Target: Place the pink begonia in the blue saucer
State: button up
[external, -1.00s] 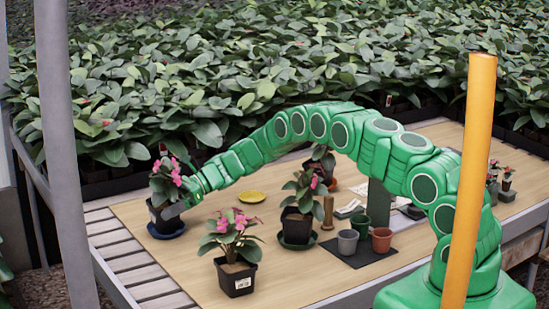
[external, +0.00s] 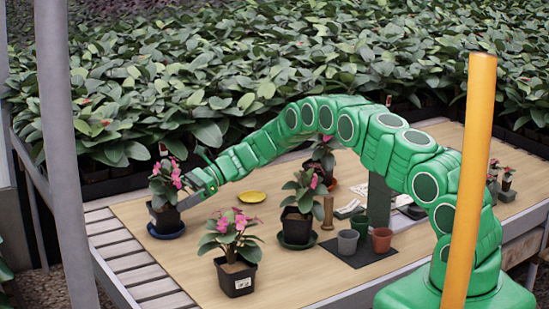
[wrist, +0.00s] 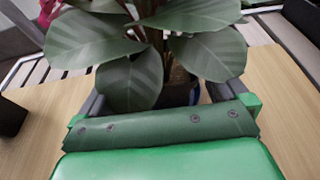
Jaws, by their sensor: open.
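The pink begonia (external: 166,188) stands upright in its black pot (external: 165,219) at the left end of the table. The pot is in the blue saucer (external: 168,234). In the wrist view the begonia's leaves (wrist: 195,45) fill the top middle, with some pink flowers at the upper left. My gripper (external: 188,203) is open just right of the pot. In the wrist view its fingers lie either side of the pot's lower outline, partly hidden by leaves. I cannot tell whether a finger touches the pot.
Another pink-flowered plant (external: 236,250) stands in front, and a plant on a green saucer (external: 296,241) is to its right. A yellow saucer (external: 252,197) lies behind. Empty pots (external: 381,240) stand on a dark mat. Grey slats edge the table at left.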

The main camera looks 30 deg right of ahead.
jog(key=v, duration=0.7)
jog(key=shift+d, duration=0.2)
jog(key=s+d+r+n+g+h, duration=0.25)
jog(key=s+r+n, duration=0.25)
jog(key=s+r, duration=0.65)
jog(key=s+d+r+n+g+h, duration=0.1)
jog(key=s+r+n+h, duration=0.3)
jog(key=s+r, duration=0.75)
jog(key=s+d+n+h, duration=0.2)
jog(key=s+d, duration=0.5)
jog(key=s, duration=0.5)
jog(key=s+d+n+t+h, duration=0.1)
jog(key=s+d+n+h, duration=0.2)
jog(key=s+d, duration=0.4)
jog(key=s+d+n+h, duration=0.3)
jog(key=s+d, duration=0.4)
jog(key=s, duration=1.2)
jog(key=shift+f+n+t, duration=0.2)
jog(key=shift+n+t, duration=0.15)
jog(key=shift+n, duration=0.15)
